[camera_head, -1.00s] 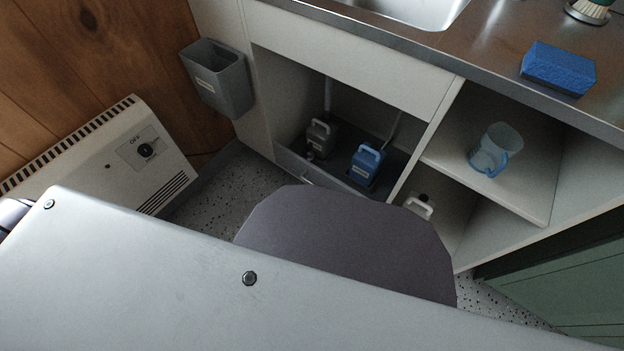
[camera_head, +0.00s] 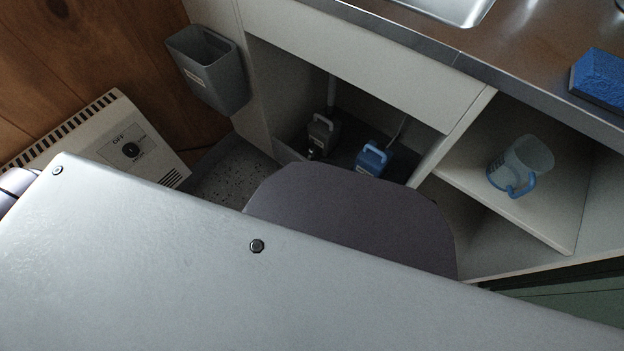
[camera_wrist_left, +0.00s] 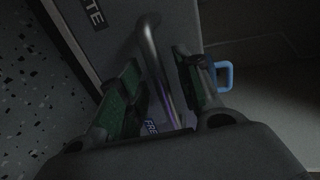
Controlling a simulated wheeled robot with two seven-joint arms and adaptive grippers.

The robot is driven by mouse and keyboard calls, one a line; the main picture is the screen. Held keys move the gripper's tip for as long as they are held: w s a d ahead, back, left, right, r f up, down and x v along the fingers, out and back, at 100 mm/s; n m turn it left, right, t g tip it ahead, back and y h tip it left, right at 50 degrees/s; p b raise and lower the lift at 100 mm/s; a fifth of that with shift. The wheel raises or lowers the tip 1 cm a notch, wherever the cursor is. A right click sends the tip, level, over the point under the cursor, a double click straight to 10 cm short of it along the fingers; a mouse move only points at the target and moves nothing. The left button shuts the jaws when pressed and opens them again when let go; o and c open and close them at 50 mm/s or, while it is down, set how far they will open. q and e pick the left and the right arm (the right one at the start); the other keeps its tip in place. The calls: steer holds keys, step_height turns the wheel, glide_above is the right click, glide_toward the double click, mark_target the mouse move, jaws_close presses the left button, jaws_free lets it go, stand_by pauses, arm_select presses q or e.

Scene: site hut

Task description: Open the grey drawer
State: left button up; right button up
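The grey drawer (camera_head: 288,153) sits low in the open bay under the sink. In the head view only a bit of its front edge shows; a grey part of my body hides the rest. A grey jug (camera_head: 323,133) and a blue jug (camera_head: 371,159) stand in the bay behind that edge. In the left wrist view the dark grey drawer front (camera_wrist_left: 110,38) carries a label ending in "TE" and a curved metal bar handle (camera_wrist_left: 149,40). My left gripper (camera_wrist_left: 160,75) is open, its green-padded fingers on either side of the bar, with gaps visible. My right gripper is not in view.
A grey bin (camera_head: 212,72) hangs on the cabinet side. A white heater (camera_head: 105,137) stands by the wood wall. A clear blue-handled mug (camera_head: 522,163) is on the right shelf and a blue sponge (camera_head: 602,78) on the counter. Speckled floor (camera_head: 232,168) shows before the drawer.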

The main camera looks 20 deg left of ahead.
arm_select(q)
steer(key=shift+w+d, duration=0.1)
steer(key=shift+w, duration=0.05)
steer(key=shift+c, duration=0.3)
jaws_close()
